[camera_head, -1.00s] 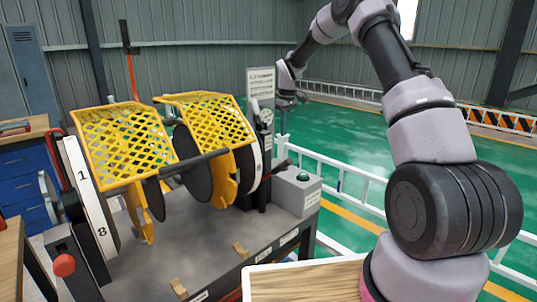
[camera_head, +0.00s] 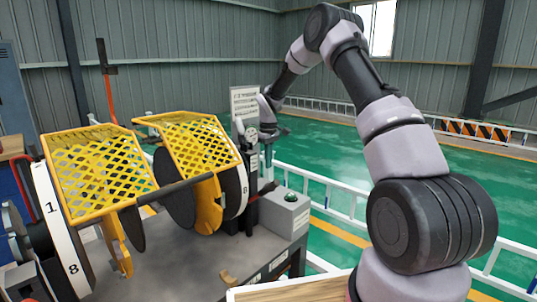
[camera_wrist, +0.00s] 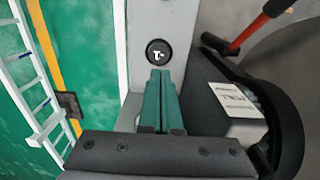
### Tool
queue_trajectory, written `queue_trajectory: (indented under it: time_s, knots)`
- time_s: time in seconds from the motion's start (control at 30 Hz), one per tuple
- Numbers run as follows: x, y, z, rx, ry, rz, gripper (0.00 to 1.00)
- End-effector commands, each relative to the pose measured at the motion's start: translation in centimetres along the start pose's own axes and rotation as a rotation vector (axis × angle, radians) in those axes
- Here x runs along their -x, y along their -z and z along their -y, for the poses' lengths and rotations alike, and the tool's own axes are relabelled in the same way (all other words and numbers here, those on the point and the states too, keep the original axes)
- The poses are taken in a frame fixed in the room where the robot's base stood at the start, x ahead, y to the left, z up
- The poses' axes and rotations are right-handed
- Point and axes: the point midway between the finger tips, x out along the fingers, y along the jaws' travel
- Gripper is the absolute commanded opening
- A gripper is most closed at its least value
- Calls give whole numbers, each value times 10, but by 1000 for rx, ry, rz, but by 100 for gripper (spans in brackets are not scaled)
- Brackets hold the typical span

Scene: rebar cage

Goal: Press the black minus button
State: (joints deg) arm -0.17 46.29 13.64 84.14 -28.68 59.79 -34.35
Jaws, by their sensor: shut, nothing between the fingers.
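A round black button (camera_wrist: 158,52) with a white mark like "T-" sits on a narrow grey panel (camera_wrist: 152,14) in the wrist view. My gripper (camera_wrist: 161,72) has its two teal fingers together and empty. In that picture the fingertips lie just below the button; I cannot tell whether they touch the panel. In the head view my gripper (camera_head: 268,160) points down beside the machine's upright, behind the grey box. The button cannot be made out in the head view.
A grey box (camera_head: 285,215) with a green button (camera_head: 290,197) stands at the bench's right end. Yellow mesh guards (camera_head: 95,172) and numbered discs are to the left. A red-handled lever (camera_wrist: 255,28) and dark housing are close right of my fingers. White railings (camera_head: 330,190) stand beyond.

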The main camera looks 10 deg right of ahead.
Motion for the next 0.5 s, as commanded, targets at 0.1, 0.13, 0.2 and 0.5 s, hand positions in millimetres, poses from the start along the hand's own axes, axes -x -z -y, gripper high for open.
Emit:
queue_trajectory:
  time_s: [0.1,0.13,0.2,0.5]
  knots:
    - [-27,0,0,1,1,2,0]
    - [-33,0,0,0,2,2,0]
    - [-45,0,0,0,1,1,0]
    - [-74,0,0,0,0,-1,0]
